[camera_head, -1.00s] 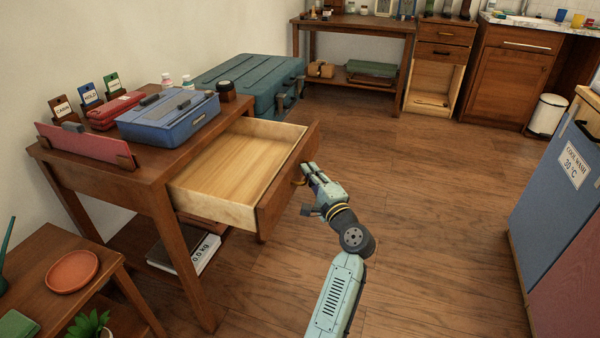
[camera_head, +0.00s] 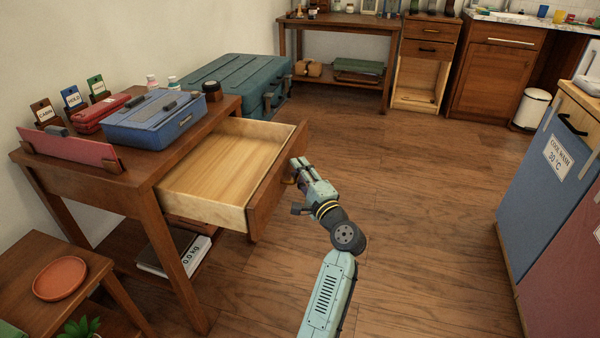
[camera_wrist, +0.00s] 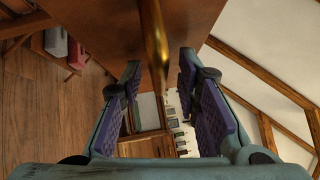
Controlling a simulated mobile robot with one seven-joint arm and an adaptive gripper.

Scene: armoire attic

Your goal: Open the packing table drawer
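The packing table (camera_head: 120,178) stands at the left in the head view. Its drawer (camera_head: 215,182) is pulled far out, and its pale wooden inside is empty. A brass handle (camera_head: 290,180) is on the drawer's dark front. My gripper (camera_head: 301,169) is at this handle, on the outer side of the drawer front. In the wrist view, the brass handle (camera_wrist: 154,42) lies between my two spread fingers, with space on both sides. The fingers are open; I cannot tell whether either touches the handle.
A blue case (camera_head: 155,120), a red case (camera_head: 100,113) and upright label cards stand on the tabletop. A teal trunk (camera_head: 235,80) is behind the table. A low bench with an orange plate (camera_head: 60,278) is front left. The floor right of my arm is clear.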

